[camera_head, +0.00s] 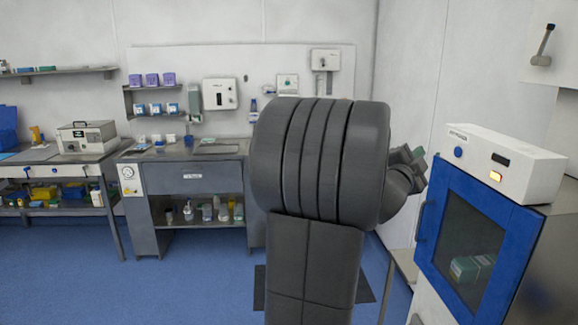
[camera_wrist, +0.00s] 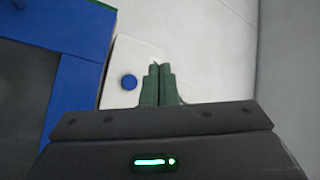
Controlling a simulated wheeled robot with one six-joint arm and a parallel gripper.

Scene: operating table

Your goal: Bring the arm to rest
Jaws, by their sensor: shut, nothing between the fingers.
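My arm stands large in the middle of the head view, its dark grey links hiding part of the back counter and wall. My gripper (camera_head: 418,158) shows at the right of the arm, small and partly hidden, near the blue-framed cabinet. In the wrist view my gripper (camera_wrist: 158,70) has its two green fingers together, with nothing between them. Beyond the fingertips is the white control box (camera_wrist: 128,75) with a round blue knob. The fingers look apart from it, though the exact gap is hard to tell.
The blue-framed cabinet (camera_head: 448,235) with a dark window stands close at the right, the white control box (camera_head: 510,165) on top. A grey counter (camera_head: 185,180) with bottles below and a side bench (camera_head: 50,172) stand at the back left. Blue floor (camera_head: 190,290) is clear at the front left.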

